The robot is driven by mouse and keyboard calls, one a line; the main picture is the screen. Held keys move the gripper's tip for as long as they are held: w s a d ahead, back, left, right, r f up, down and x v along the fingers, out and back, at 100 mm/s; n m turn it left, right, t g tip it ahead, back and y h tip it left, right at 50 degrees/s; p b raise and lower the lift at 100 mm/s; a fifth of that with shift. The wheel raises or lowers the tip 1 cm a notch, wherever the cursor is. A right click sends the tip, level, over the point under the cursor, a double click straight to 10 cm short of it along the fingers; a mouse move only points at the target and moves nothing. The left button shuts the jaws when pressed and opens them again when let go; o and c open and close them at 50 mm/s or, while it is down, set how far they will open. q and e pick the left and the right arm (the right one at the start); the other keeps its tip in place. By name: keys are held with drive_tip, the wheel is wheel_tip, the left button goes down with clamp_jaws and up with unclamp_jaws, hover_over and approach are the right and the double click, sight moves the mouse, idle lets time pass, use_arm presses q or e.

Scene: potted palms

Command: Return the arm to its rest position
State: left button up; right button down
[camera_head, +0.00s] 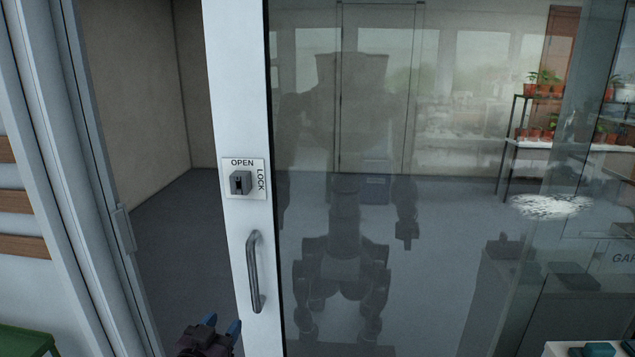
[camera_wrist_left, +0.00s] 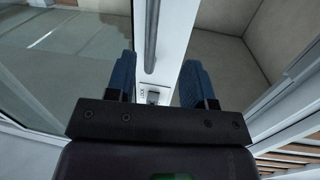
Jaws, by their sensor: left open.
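My left gripper (camera_head: 222,324) shows at the bottom of the head view, below the door handle (camera_head: 254,271). Its blue fingers are apart with nothing held between them. In the left wrist view the open fingers (camera_wrist_left: 157,78) show with the white door frame (camera_wrist_left: 175,45) and the handle (camera_wrist_left: 151,35) beyond the gap. I cannot tell the exact distance to the frame. My right gripper is not in view.
The glass door (camera_head: 375,200) stands partly open, with a gap to the left showing a grey floor (camera_head: 165,235). A lock knob (camera_head: 241,182) sits above the handle. Potted plants (camera_head: 540,85) stand on shelves at right. A green box edge (camera_head: 25,342) is at lower left.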

use_arm(q)
drive_tip(key=s+a+f+g+y, duration=0.1)
drive_tip(key=s+a+f, duration=0.1)
drive_tip(key=s+f, duration=0.3)
drive_tip(key=s+a+f+n+g+y, duration=0.1)
drive_tip(key=s+f, duration=0.5)
drive_tip(key=s, duration=0.6)
drive_tip(key=s+a+f+n+g+y, duration=0.1)
drive_tip(key=s+a+f+g, duration=0.2)
drive_tip(key=s+f, duration=0.3)
drive_tip(key=s+a, duration=0.1)
drive_tip(key=s, duration=0.2)
drive_tip(key=shift+a+f+y, duration=0.25)
drive_tip(key=shift+y, duration=0.15)
drive_tip(key=shift+s, duration=0.1)
